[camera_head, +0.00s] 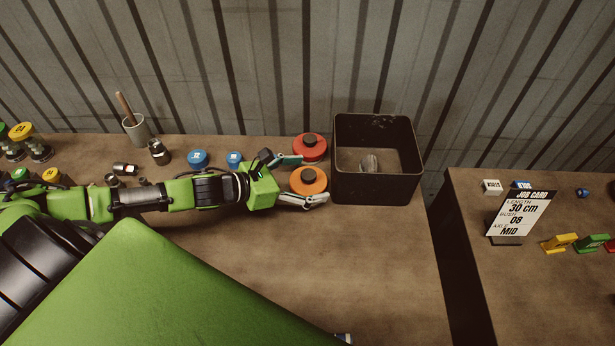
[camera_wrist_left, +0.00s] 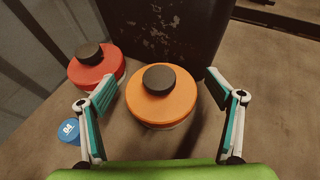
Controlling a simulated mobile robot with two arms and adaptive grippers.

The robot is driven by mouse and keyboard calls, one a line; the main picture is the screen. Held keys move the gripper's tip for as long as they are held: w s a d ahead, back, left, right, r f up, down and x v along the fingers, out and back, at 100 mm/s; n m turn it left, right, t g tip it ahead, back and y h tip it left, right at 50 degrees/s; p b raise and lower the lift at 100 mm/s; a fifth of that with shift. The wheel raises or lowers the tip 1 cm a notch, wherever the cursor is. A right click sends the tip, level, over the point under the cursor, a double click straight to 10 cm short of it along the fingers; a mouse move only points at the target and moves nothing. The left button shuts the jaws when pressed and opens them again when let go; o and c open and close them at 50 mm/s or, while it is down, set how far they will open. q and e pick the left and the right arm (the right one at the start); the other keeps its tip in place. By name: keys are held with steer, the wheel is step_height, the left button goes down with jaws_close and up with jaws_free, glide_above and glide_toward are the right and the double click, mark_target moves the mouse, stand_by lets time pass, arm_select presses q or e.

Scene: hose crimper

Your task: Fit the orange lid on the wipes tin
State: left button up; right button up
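The orange lid (camera_head: 308,181) is a round disc with a dark knob on top. It rests on the bench beside the black bin, and in the left wrist view (camera_wrist_left: 161,100) something pale shows just under its rim. My left gripper (camera_head: 302,178) is open, with one finger on each side of the orange lid; in the left wrist view (camera_wrist_left: 162,100) gaps show between the fingers and the lid. I cannot tell whether the pale part below is the wipes tin. My right gripper is not in view.
A red lid (camera_head: 310,150) with a dark knob sits just behind the orange one. A black open bin (camera_head: 376,190) stands close on the right with a small grey item inside. Blue caps (camera_head: 198,158) and a cup (camera_head: 138,132) are along the back.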

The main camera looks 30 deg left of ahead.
mark_target(304, 176)
arm_select(q)
steer(key=shift+r, duration=0.15)
steer(key=shift+r+p, duration=0.7)
steer(key=v, duration=0.4)
steer(key=shift+s+a+f+b, duration=0.15)
steer(key=shift+s+f+b, duration=0.1)
steer(key=shift+b, duration=0.1)
steer(key=shift+s+a+r, duration=0.3)
steer(key=shift+s+a, duration=0.05)
steer(key=shift+s, duration=0.1)
steer(key=p+v, duration=0.2)
steer(key=v, duration=0.4)
steer(key=shift+r, duration=0.1)
steer(key=shift+s, duration=0.1)
